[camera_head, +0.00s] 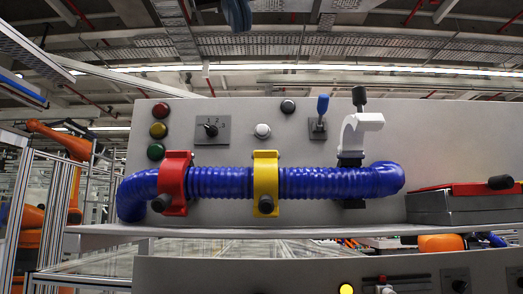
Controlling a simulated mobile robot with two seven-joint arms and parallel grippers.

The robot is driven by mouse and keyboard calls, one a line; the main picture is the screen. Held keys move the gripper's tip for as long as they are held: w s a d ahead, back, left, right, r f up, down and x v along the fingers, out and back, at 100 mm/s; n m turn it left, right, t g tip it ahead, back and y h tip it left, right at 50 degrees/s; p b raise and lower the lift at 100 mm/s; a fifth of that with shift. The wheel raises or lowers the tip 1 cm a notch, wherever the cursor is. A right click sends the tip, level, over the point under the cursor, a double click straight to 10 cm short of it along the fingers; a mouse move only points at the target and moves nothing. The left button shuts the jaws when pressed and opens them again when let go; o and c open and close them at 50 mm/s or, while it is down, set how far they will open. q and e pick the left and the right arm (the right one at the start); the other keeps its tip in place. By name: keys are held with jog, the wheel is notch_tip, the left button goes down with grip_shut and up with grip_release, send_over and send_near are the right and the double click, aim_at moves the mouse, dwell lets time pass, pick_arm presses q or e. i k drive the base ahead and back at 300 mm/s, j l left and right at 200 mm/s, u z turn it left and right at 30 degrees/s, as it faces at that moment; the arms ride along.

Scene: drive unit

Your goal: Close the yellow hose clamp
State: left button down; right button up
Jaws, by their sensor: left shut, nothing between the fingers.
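The yellow hose clamp (265,175) is on the front of the grey panel, around the middle of the ribbed blue hose (325,183). Its band lies over the hose and its dark knob (266,204) is at the bottom front, so it looks closed. My left gripper (238,16) appears to be the dark blue-grey part at the top edge, cut off by the frame. It is shut and empty, well above the panel and apart from the clamp. My right gripper is not in view.
A red clamp (175,183) sits around the hose to the left, its knob also low. A white clamp (362,132) on the right stands open with its dark knob up. A blue-tipped lever (321,115) and buttons are above the hose. A grey-red case (465,204) is at right.

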aim_at(266, 169)
jog(key=i, duration=0.9)
